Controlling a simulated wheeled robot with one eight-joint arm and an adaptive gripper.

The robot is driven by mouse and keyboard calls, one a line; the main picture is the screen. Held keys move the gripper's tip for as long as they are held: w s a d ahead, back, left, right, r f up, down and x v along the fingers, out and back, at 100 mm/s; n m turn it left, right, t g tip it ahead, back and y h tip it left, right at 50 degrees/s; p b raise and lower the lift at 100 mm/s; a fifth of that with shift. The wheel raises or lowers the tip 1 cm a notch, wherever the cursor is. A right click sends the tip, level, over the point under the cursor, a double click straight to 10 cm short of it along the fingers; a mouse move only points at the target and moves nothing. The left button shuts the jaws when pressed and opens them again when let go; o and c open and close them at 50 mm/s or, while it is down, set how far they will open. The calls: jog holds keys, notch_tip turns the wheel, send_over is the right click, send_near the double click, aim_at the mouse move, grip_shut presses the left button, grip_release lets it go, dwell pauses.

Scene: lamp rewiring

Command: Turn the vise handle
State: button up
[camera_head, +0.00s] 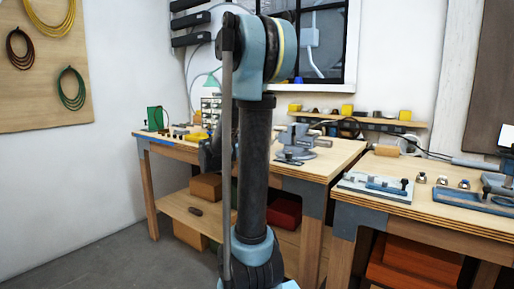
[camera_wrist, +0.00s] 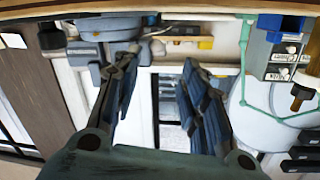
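A grey-blue bench vise (camera_head: 302,140) stands on the wooden workbench (camera_head: 340,155), behind and to the right of my arm in the head view. In the wrist view, which looks upside down, the vise (camera_wrist: 108,27) is at the upper left, close to the tip of the left finger. I cannot clearly make out its handle in either view. My gripper (camera_wrist: 157,72) is open, its two dark fingers wide apart with nothing between them. Whether the left finger touches the vise is unclear. In the head view my arm mostly hides the gripper.
A second bench (camera_head: 365,198) at right holds a fixture tray and small metal parts. Grey floor (camera_head: 120,255) is open at front left.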

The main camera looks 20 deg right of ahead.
jog(key=shift+s+a, duration=0.25)
jog(key=shift+a, duration=0.2)
